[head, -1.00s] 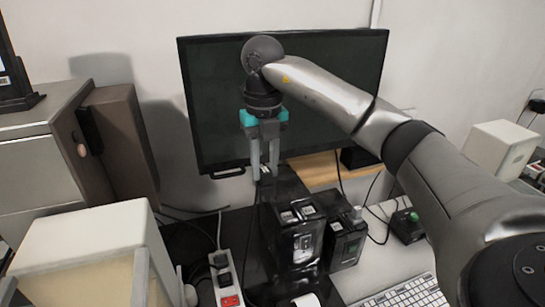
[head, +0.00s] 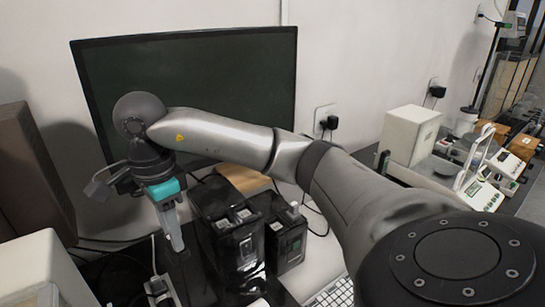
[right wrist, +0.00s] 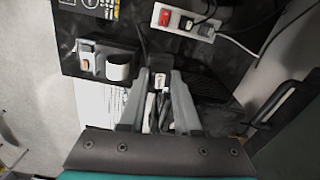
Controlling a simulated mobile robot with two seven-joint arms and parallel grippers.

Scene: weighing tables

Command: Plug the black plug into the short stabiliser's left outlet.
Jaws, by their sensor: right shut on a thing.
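My right gripper (head: 178,248) points down just left of the taller black stabiliser (head: 238,240). Its fingers, also in the right wrist view (right wrist: 160,76), are shut on a small dark piece with a pale end, apparently the black plug (right wrist: 160,84). The fingers hide most of it. The short stabiliser (head: 287,240) is a black box right of the taller one, with pale fittings on top. Its left outlet cannot be made out clearly. My left gripper is not in view.
A power strip with plugs (head: 160,290) lies at lower left; its red switch shows in the right wrist view (right wrist: 165,17). A monitor (head: 190,95) stands behind. A keyboard (head: 330,293) lies at front right. Loose cables run around the stabilisers.

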